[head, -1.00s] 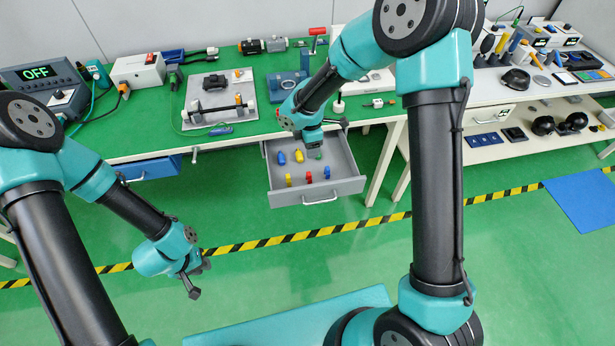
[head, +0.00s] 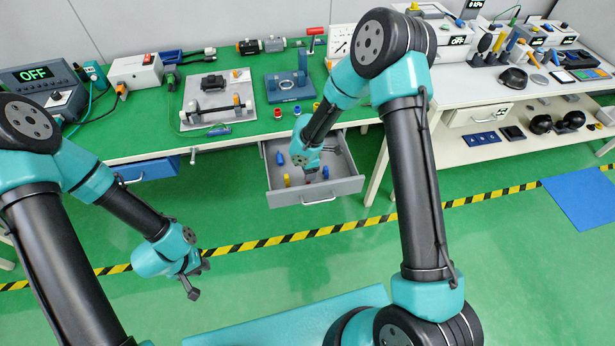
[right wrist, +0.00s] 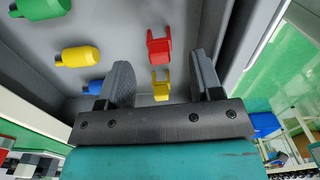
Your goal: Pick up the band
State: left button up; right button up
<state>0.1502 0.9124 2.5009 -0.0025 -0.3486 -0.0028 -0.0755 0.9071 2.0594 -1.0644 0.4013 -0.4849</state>
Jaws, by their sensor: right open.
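I cannot tell which thing is the band. Small coloured parts lie in the open grey drawer (head: 346,187). In the right wrist view, a red U-shaped clip (right wrist: 159,46) lies just past my fingertips, and a yellow clip (right wrist: 161,88) shows between the fingers. Green (right wrist: 40,8), yellow (right wrist: 76,56) and blue (right wrist: 93,87) plug-like pieces lie to the left. My right gripper (right wrist: 158,62) is open and empty, pointing down into the drawer; in the head view it hides some parts. My left gripper (head: 199,279) is open and empty over the floor, left of the drawer.
The drawer's walls stand close around my right gripper, its handle (head: 318,200) in front. The green bench (head: 150,145) above holds a fixture plate (head: 218,104), a blue stand (head: 290,88) and instruments. A white bench (head: 480,95) stands right.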

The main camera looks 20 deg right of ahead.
jog(key=shift+f, duration=0.1)
jog(key=shift+f, duration=2.6)
jog(key=shift+c, duration=0.3)
jog(key=c, duration=0.9)
